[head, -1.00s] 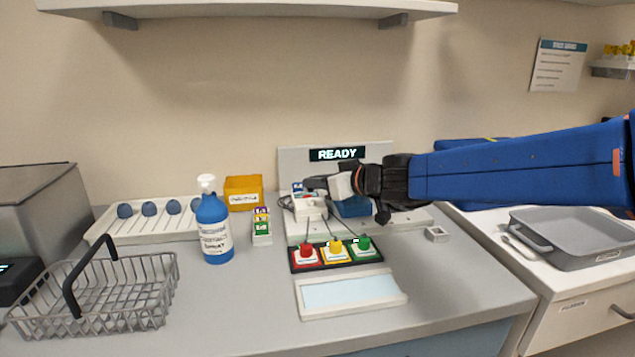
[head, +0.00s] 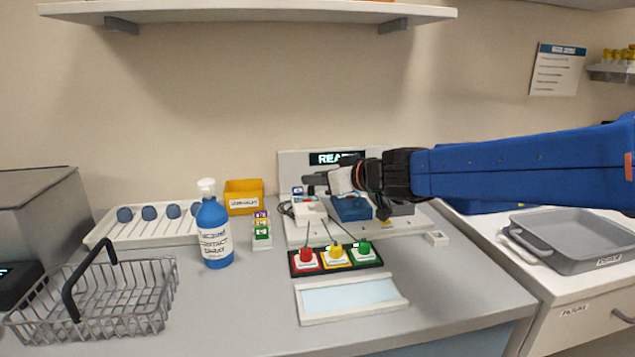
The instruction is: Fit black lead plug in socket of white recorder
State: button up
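The white recorder (head: 309,212) sits on the grey stand at the back of the counter, left of a blue block (head: 350,208). A dark lead (head: 286,208) loops at the recorder's left side. My gripper (head: 318,181) reaches in from the right and hovers just above the recorder, apart from it. Its dark tip points left. I cannot tell whether it holds the black plug. The plug and the recorder's socket cannot be made out at this size.
Red, yellow and green buttons (head: 335,258) stand in front, with a pale tray (head: 352,295) nearer. A blue spray bottle (head: 214,232), coloured blocks (head: 262,230) and a yellow bin (head: 244,196) are to the left. A wire basket (head: 95,295) is at far left. The front right counter is clear.

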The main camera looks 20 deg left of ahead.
aim_at(317, 198)
jog(key=shift+r, duration=0.95)
jog(key=shift+o, duration=0.2)
jog(key=o, duration=0.5)
jog(key=shift+r, duration=0.1)
jog(key=shift+r, duration=1.45)
